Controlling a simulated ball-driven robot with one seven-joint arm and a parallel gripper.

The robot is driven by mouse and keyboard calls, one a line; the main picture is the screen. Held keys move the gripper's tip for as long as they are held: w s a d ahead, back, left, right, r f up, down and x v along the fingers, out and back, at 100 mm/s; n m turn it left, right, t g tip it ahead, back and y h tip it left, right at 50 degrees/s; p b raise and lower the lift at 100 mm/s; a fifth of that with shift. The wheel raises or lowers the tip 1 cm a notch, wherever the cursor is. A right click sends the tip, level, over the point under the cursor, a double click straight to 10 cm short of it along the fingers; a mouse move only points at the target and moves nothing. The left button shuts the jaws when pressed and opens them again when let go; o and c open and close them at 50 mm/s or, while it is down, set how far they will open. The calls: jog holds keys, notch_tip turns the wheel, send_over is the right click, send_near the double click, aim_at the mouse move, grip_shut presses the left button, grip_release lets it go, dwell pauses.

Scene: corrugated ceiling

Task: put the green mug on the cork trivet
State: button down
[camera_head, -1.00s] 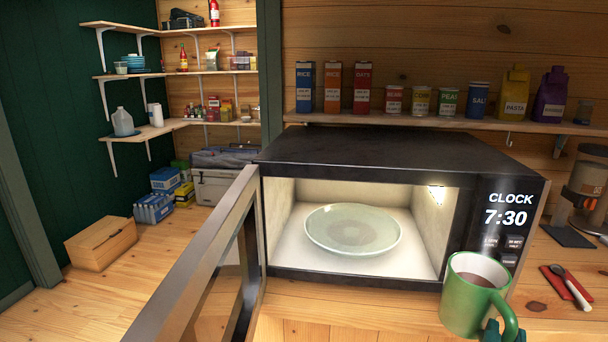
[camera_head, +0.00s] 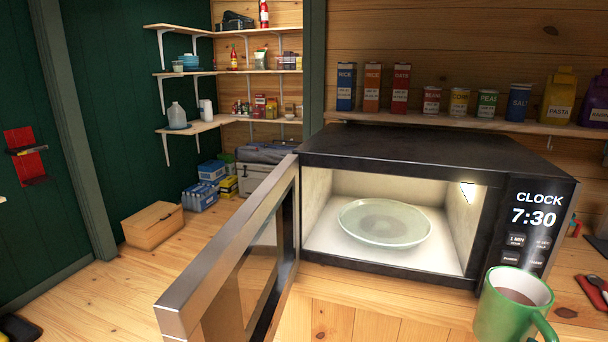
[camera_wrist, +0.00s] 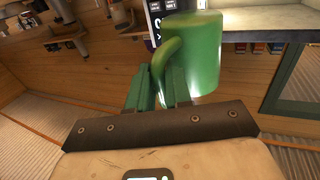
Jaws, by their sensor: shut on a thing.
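The green mug (camera_head: 501,312) is at the lower right of the head view, with brown liquid inside. It is upright in front of the microwave's control panel. In the wrist view the mug (camera_wrist: 196,55) is held by its handle between the green fingers of my gripper (camera_wrist: 158,86). My gripper is shut on it. The head view does not show the fingers clearly. I see no cork trivet in either view.
An open microwave (camera_head: 400,150) with a lit inside and a glass plate (camera_head: 385,222) stands on the wooden counter (camera_head: 350,322). Its door (camera_head: 235,250) swings out toward me. A red-handled utensil (camera_head: 597,288) lies at the right edge.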

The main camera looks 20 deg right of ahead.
jog(key=w+a+f+n+t+y, duration=0.3)
jog(key=w+a+f+n+y, duration=0.15)
jog(key=w+f, duration=0.35)
jog(key=w+a+f+n+t+y, duration=0.35)
jog(key=w+f+y, duration=0.2)
jog(key=f, duration=0.35)
jog(key=s+a+f+n+y, duration=0.1)
jog(key=a+f+y, duration=0.1)
jog(key=f, duration=0.8)
jog(key=s+a+f+n+y, duration=0.1)
jog(key=a+f+y, duration=0.1)
jog(key=f, duration=0.8)
jog(key=shift+s+a+f+n+t+y, duration=0.25)
jog(key=shift+a+n+t, duration=0.2)
jog(key=shift+a, duration=0.35)
